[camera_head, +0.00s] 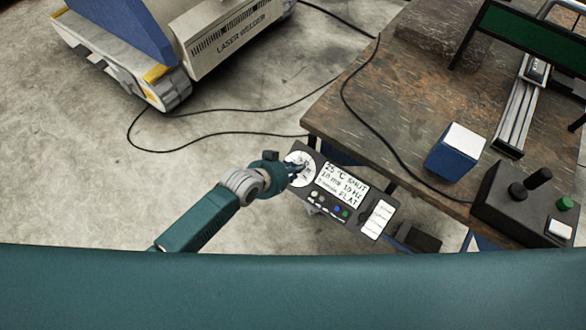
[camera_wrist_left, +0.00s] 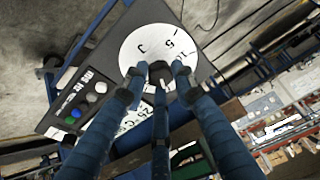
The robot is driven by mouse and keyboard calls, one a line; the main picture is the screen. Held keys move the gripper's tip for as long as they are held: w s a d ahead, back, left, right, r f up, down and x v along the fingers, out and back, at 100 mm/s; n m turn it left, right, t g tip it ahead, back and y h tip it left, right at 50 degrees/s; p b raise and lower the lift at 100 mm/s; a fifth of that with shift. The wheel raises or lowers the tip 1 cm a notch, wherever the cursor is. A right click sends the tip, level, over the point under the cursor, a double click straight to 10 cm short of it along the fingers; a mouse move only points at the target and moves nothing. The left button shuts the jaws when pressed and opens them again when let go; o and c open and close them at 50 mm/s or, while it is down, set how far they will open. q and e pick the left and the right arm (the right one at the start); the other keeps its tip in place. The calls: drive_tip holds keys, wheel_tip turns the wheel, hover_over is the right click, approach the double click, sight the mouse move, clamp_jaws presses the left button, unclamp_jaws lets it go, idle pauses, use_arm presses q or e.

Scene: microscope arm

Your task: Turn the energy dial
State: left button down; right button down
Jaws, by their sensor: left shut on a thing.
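The energy dial is a dark knob (camera_wrist_left: 160,69) on a round white scale plate (camera_wrist_left: 150,44) with numbers. The plate (camera_head: 305,176) sits at the left end of a dark control panel (camera_head: 308,199) in the head view. My left gripper (camera_head: 291,167) reaches the dial from the left. In the left wrist view the fingers of my left gripper (camera_wrist_left: 158,78) are closed around the knob and partly hide it. The panel's screen (camera_head: 341,184) shows text including "25 °C SHUT", "10 Hz" and "FLAT". My right gripper is not in view.
A brown worktable (camera_head: 412,105) stands right of the panel, with a blue-and-white box (camera_head: 455,152) and a joystick box (camera_head: 525,203) on it. Dark cables run over the table and floor. A laser welder (camera_head: 230,42) stands at upper left. The floor (camera_head: 100,190) at left is clear.

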use_arm(q)
drive_tip(key=m, duration=0.3)
drive_tip(key=r+m+b, duration=0.1)
drive_tip(key=shift+w+d+m+g+h, duration=0.15)
drive_tip(key=shift+w+m+g+h, duration=0.15)
drive_tip(key=shift+w+m, duration=0.1)
drive_tip(key=m+b, duration=0.1)
drive_tip(key=m, duration=0.1)
drive_tip(key=shift+d+m, duration=0.1)
drive_tip(key=shift+m, duration=0.2)
drive_tip(key=shift+s+m+g, duration=0.1)
drive_tip(key=shift+m+g, duration=0.2)
drive_tip(key=shift+m, duration=0.2)
drive_tip(key=shift+d, duration=0.1)
drive_tip(key=c, duration=1.6)
unclamp_jaws()
drive_tip(key=shift+o, duration=0.8)
drive_tip(key=shift+s+f, duration=0.1)
drive_tip(key=shift+f, duration=0.15)
